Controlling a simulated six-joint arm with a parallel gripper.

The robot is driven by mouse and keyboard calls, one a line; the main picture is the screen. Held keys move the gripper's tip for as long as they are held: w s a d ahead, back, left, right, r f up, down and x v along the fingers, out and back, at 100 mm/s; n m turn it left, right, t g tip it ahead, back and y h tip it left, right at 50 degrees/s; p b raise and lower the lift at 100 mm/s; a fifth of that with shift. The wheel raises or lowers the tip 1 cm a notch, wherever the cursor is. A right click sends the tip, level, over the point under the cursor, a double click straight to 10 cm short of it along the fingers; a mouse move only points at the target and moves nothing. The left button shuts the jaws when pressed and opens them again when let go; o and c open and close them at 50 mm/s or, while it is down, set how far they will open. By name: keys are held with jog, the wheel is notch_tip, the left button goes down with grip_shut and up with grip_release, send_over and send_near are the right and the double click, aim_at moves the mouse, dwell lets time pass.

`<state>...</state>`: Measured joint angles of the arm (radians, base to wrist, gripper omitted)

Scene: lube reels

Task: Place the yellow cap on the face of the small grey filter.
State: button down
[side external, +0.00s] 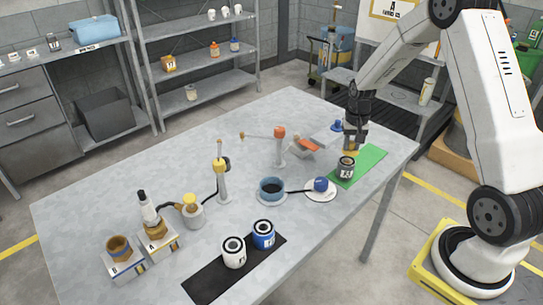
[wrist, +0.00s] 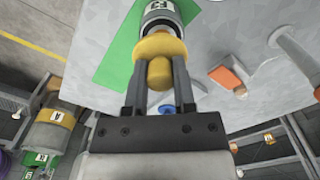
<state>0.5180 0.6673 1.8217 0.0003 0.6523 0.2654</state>
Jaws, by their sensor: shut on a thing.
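My gripper (side external: 355,135) is above the green mat at the right end of the table. It is shut on the yellow cap (side external: 350,149), which shows just below the fingers. In the wrist view my gripper (wrist: 159,70) has its two fingers on either side of the knob of the yellow cap (wrist: 158,46), with the wide flange facing away. The small grey filter (side external: 346,169) stands upright on the mat, close below the cap. In the wrist view the filter (wrist: 160,10) is partly covered by the flange. I cannot tell whether cap and filter touch.
The green mat (side external: 370,163) has free room right of the filter. A blue cap (side external: 321,184) on a white dish, a blue bowl (side external: 271,186) and an orange-topped stand (side external: 279,145) are to the left. A white filter (side external: 233,252) and a blue filter (side external: 263,234) stand on a black mat.

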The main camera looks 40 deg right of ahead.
aim_at(349, 153)
jog(key=shift+w+d+f, duration=0.1)
jog(key=shift+w+f, duration=0.1)
jog(key=shift+f, duration=1.65)
jog(key=shift+f, duration=0.15)
jog(key=shift+c, duration=2.2)
grip_release()
notch_tip(349, 153, up, 12)
jog(key=shift+r, duration=0.2)
